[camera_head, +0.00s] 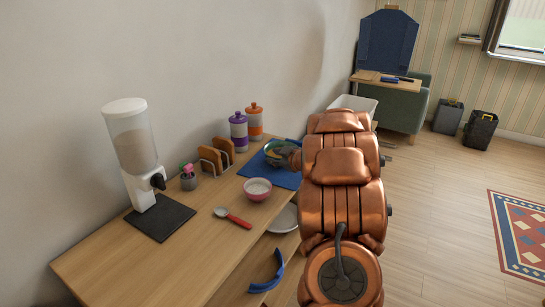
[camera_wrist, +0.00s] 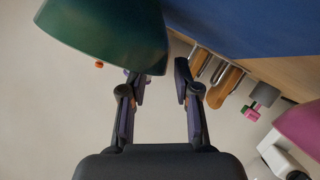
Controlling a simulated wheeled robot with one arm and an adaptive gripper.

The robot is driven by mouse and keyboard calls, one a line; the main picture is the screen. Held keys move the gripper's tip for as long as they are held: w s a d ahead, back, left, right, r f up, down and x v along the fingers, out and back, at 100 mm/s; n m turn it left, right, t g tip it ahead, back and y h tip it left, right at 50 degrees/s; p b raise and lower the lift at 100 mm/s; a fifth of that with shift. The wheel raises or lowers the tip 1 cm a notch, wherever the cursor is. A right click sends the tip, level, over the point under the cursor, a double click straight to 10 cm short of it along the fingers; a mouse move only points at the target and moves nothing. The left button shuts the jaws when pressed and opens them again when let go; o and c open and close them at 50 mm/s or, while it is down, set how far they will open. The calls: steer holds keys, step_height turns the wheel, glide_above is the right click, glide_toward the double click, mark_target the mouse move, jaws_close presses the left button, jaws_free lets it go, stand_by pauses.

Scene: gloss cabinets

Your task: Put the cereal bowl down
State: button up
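A green bowl (camera_wrist: 105,32), which I take for the cereal bowl, is large at upper left in the wrist view. In the head view the bowl (camera_head: 282,148), with mixed colours inside, is at the blue mat (camera_head: 284,180), beside my arm. Whether it rests fully on the mat is unclear. My gripper (camera_wrist: 161,82) has its fingers apart. The bowl's edge overlaps the left fingertip and reaches into the gap; a narrow gap shows before the right finger. My arm hides the gripper in the head view.
A pink bowl (camera_head: 257,190) with pale contents stands just in front of the mat. A toast rack (camera_head: 216,158), two canisters (camera_head: 238,131), a cereal dispenser (camera_head: 133,150) and a red spoon (camera_head: 233,218) are on the counter. A drawer stands open with a plate (camera_head: 284,219) inside.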

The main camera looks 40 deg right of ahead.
steer(key=v, duration=0.8)
steer(key=shift+r, duration=0.2)
steer(key=shift+s+r, duration=0.15)
steer(key=shift+s, duration=0.6)
steer(key=s+a+r+m+g+h, duration=0.2)
steer(key=a+r+m+g+h, duration=0.1)
steer(key=a+m+g+h, duration=0.4)
steer(key=s+a+f+g+y, duration=0.2)
steer(key=s+a+g, duration=0.1)
steer(key=s+a, duration=0.6)
steer(key=s+a+f+n+g+y, duration=0.1)
steer(key=s+a+f+g+y, duration=0.1)
steer(key=s+a, duration=0.8)
steer(key=s+a+f+n+g+y, duration=0.1)
steer(key=s+a+g+y, duration=0.3)
steer(key=s+a, duration=0.6)
steer(key=a+f, duration=0.1)
steer(key=a, duration=0.5)
